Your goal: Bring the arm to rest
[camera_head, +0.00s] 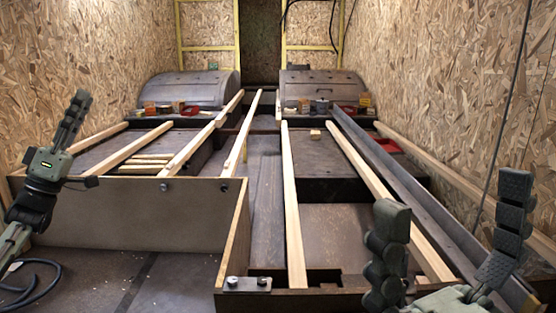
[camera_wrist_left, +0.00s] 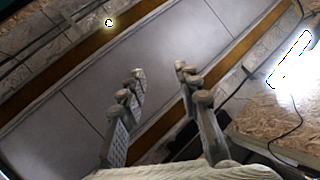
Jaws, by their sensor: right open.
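My left gripper (camera_head: 74,115) is raised at the left edge of the head view, in front of the board wall, with its fingers pointing up. In the left wrist view its two fingers (camera_wrist_left: 158,78) stand apart with nothing between them. My right gripper (camera_head: 452,195) is at the lower right, with its two dark fingers spread wide and nothing between them. It is in front of the right wooden frame and hides part of it. Neither gripper is seen holding anything.
Pale wooden slats (camera_head: 293,215) lie lengthwise across low wooden frames. A long dark metal rail (camera_head: 400,175) runs along the right. Two dark wheel arches (camera_head: 188,88) stand at the back, with small items before them. A black cable (camera_head: 35,280) lies on the floor at lower left.

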